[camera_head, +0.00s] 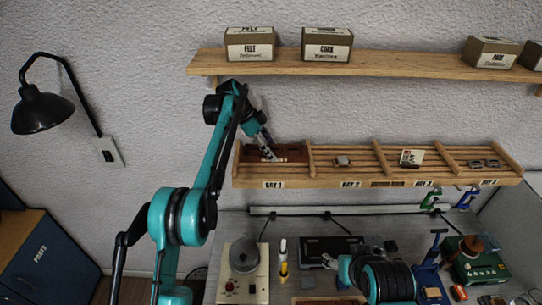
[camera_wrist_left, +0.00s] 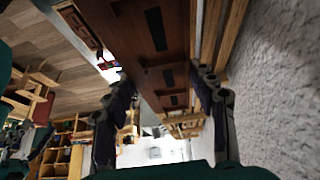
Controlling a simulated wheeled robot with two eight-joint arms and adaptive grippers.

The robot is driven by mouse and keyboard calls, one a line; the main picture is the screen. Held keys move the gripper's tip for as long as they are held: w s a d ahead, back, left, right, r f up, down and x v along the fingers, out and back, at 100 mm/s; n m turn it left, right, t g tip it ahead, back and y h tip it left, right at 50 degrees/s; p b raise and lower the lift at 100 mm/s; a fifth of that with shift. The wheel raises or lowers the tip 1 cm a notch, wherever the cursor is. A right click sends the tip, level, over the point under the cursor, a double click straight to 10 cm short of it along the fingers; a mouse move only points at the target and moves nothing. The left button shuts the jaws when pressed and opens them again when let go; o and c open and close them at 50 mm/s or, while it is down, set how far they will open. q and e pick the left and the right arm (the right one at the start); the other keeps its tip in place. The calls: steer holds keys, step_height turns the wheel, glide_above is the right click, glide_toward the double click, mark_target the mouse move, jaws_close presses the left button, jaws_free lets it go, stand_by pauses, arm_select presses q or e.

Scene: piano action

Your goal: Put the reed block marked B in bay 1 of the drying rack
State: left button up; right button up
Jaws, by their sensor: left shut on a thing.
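The wooden drying rack (camera_head: 330,180) is fixed to the wall, with a BAY 1 label (camera_head: 273,184) at its left end. My left gripper (camera_head: 268,152) is at bay 1 and shut on a reddish-brown reed block (camera_head: 248,155). The block lies lengthwise in bay 1, between the rack's left end and the first divider. In the left wrist view the block (camera_wrist_left: 150,40) shows dark slots and passes between the fingers of the gripper (camera_wrist_left: 160,85). I cannot read a letter B on it. Whether it rests fully on the slats is hidden.
A shelf (camera_head: 400,64) with boxes runs above the rack. Below is a bench with a hotplate-like device (camera_head: 243,275) and tools. A black lamp (camera_head: 42,110) hangs at left.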

mark_target(271, 165)
arm_select(q)
step_height(271, 165, down, 4)
steer(key=shift+s+r+p, duration=0.1)
steer(key=shift+r+p, duration=0.05)
steer(key=shift+p, duration=0.25)
steer(key=shift+w+f+p, duration=0.2)
steer(key=shift+f+p, duration=0.05)
steer(key=shift+p, duration=0.1)
steer(key=shift+f, duration=0.15)
steer(key=shift+f, duration=0.1)
steer(key=o, duration=1.5)
